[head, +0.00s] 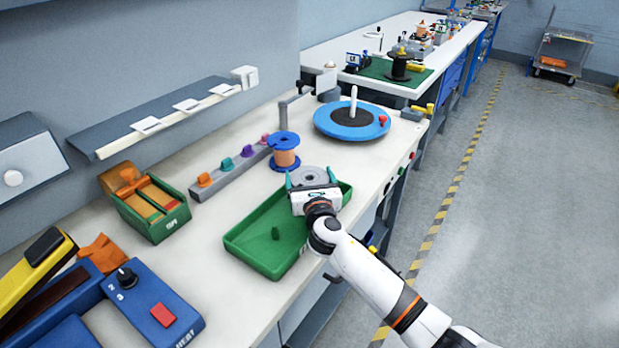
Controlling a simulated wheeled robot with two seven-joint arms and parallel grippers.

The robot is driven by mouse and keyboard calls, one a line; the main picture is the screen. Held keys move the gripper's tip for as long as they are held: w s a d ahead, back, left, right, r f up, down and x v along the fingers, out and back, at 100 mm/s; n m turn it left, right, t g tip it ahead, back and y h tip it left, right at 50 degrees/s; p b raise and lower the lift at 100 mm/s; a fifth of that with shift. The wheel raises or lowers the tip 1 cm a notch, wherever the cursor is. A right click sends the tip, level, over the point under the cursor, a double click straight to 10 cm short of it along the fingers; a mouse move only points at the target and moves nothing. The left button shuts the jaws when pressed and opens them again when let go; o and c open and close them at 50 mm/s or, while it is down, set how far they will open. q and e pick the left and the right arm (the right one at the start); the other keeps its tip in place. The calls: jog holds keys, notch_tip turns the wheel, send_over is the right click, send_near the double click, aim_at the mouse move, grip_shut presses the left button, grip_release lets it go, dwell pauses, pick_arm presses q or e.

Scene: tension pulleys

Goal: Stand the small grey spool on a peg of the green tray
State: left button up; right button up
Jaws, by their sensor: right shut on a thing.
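The small grey spool (309,175) shows its round top, with a darker centre, at the far end of the green tray (247,250). My right gripper (310,178) is shut on the spool, with one teal fingertip on each side of it. The gripper body hides the spool's lower part, so I cannot tell whether it is around a peg or above one. A green peg (275,233) stands bare in the near part of the tray. My left gripper is not in view.
A blue spool with copper wire (285,150) stands just behind the tray. A blue turntable (351,122) with a white post is farther back. A green box (145,205) and a blue heat unit (150,308) stand left.

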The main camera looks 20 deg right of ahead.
jog(key=shift+s+f, duration=0.1)
jog(key=shift+f, duration=0.2)
dwell(0.5)
jog(key=o, duration=1.3)
jog(key=shift+f, duration=0.15)
jog(key=s, duration=0.4)
jog(key=s+a, duration=0.1)
jog(key=s, duration=0.7)
jog(key=shift+a, duration=0.25)
jog(key=shift+w, duration=0.1)
